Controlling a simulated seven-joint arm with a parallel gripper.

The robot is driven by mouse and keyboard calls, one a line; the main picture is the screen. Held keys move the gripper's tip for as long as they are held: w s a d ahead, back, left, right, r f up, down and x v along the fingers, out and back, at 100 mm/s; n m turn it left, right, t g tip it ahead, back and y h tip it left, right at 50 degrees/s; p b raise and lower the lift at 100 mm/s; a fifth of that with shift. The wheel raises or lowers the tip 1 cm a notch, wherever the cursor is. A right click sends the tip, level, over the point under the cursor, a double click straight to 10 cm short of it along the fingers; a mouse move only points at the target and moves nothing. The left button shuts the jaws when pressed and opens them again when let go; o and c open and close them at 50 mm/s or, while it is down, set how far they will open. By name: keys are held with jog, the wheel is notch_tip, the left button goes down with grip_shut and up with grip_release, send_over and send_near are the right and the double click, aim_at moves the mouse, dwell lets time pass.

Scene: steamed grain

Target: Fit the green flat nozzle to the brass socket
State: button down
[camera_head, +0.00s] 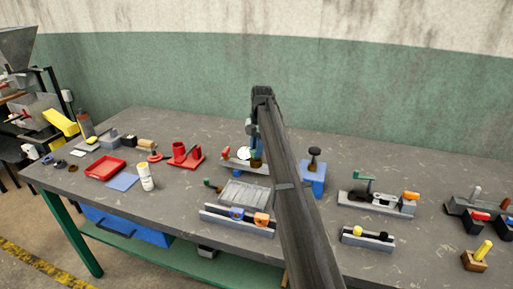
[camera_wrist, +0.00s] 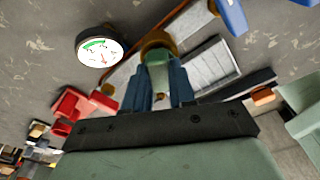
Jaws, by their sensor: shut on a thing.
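My gripper (camera_wrist: 158,92) is shut on the green flat nozzle (camera_wrist: 157,75), which shows as a pale green piece between the two blue fingers. The brass socket (camera_wrist: 156,45) is a round brass-coloured ring just beyond the nozzle's far end, on a grey fixture. The nozzle's end overlaps the socket in the wrist view; I cannot tell whether it is inside it or just in front. In the head view my gripper (camera_head: 252,150) is low over the fixture (camera_head: 238,166), and my arm hides part of it.
A white dial gauge (camera_wrist: 100,50) stands close left of my gripper. A blue block with a black knob (camera_head: 313,180) stands right of my arm. A ribbed grey tray (camera_head: 244,194) lies in front. Other fixtures crowd the bench's right.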

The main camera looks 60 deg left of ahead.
jog(key=shift+f, duration=0.25)
dwell(0.4)
jog(key=c, duration=0.9)
grip_release()
jog(key=shift+o, duration=0.2)
notch_tip(320, 180, up, 14)
jog(key=w, duration=0.1)
jog(key=shift+w+a, duration=0.2)
jog(key=shift+w, duration=0.1)
jog(key=shift+f, duration=0.15)
